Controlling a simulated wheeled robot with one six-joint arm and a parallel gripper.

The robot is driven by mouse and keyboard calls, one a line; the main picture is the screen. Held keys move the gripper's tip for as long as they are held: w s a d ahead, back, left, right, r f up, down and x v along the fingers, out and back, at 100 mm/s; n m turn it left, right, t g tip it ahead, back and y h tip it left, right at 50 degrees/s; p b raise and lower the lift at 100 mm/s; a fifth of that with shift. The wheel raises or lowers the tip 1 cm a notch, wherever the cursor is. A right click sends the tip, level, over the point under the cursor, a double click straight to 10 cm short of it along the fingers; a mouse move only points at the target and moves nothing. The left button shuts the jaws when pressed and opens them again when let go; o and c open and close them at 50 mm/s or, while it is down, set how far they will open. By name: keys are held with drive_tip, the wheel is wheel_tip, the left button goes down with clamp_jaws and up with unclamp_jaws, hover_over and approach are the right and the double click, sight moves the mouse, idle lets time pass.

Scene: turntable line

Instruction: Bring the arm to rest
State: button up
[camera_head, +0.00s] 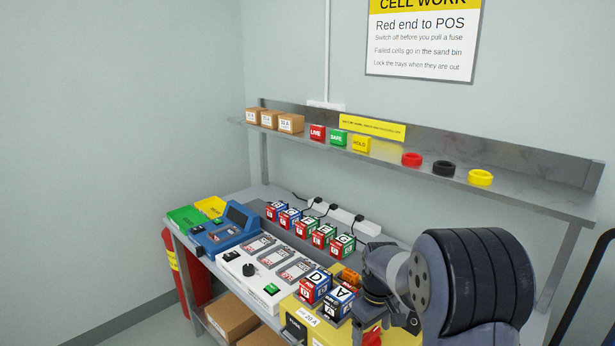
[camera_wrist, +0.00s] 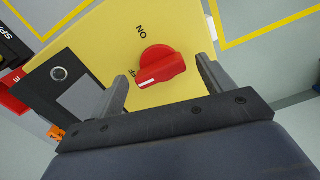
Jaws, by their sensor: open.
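My gripper (camera_wrist: 163,76) is open and empty. In the wrist view its two fingers show on either side of a red rotary knob (camera_wrist: 166,66); I cannot tell how close they are to it. The knob sits on a yellow panel (camera_wrist: 100,42) marked ON above, with a second word partly hidden at the knob's left. The knob's white mark lies on that left side. In the head view my arm (camera_head: 470,285) reaches in at the lower right, over the yellow box (camera_head: 325,332).
Lettered cubes (camera_head: 314,286) stand beside my arm, with several more (camera_head: 322,236) behind. A shelf (camera_head: 525,200) with boxes and rings runs above. Open air is at the left.

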drive_tip(key=m, duration=0.3)
drive_tip(key=shift+m, duration=0.4)
drive_tip(key=m, duration=0.7)
drive_tip(key=shift+m, duration=0.4)
drive_tip(key=m, duration=0.4)
drive_tip(key=shift+r, duration=0.9)
drive_tip(key=shift+r, duration=0.1)
